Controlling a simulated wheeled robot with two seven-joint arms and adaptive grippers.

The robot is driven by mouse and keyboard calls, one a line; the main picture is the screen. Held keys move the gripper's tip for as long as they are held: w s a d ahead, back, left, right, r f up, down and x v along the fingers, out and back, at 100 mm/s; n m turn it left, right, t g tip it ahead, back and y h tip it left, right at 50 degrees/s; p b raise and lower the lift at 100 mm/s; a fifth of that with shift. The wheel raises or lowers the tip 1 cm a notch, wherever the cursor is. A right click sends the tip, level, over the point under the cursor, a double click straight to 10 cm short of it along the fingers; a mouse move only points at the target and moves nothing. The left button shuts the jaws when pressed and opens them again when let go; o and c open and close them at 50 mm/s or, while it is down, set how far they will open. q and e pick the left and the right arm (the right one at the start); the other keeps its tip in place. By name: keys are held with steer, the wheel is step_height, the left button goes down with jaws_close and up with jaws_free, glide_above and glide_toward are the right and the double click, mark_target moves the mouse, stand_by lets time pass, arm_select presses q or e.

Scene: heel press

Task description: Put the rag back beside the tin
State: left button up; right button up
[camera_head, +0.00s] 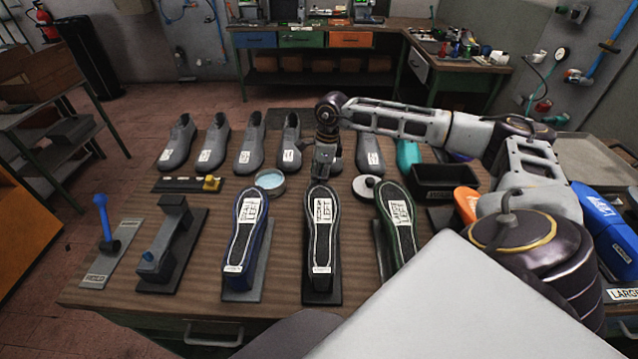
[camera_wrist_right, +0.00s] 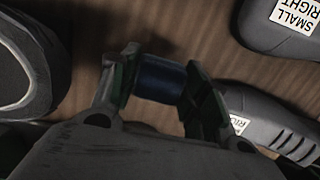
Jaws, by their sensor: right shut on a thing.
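The tin (camera_head: 270,181) is a round, shallow can with pale blue contents, standing open on the bench between the row of grey lasts and the upright blue-edged last. My right gripper (camera_head: 322,172) reaches in from the right and hangs over the bench, right of the tin. In the right wrist view its fingers (camera_wrist_right: 162,88) are closed on a dark blue bundle, the rag (camera_wrist_right: 158,78). The rag is hidden in the head view. I cannot tell its exact height over the bench. My left gripper is not in view.
Grey lasts (camera_head: 249,140) stand in a row behind the gripper. Upright lasts with blue (camera_head: 247,235), black (camera_head: 322,232) and green (camera_head: 397,222) edges stand in front. A round white-topped pot (camera_head: 367,187) is to the right, beside a black tray (camera_head: 444,184).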

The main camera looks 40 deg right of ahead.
steer(key=shift+f, duration=1.7)
steer(key=shift+f, duration=0.15)
steer(key=o, duration=1)
steer(key=r, duration=0.4)
steer(key=d+r, duration=0.1)
steer(key=r, duration=0.3)
steer(key=s+r+b, duration=0.1)
steer(key=r, duration=0.3)
steer(key=shift+d+r, duration=0.1)
steer(key=shift+d, duration=0.1)
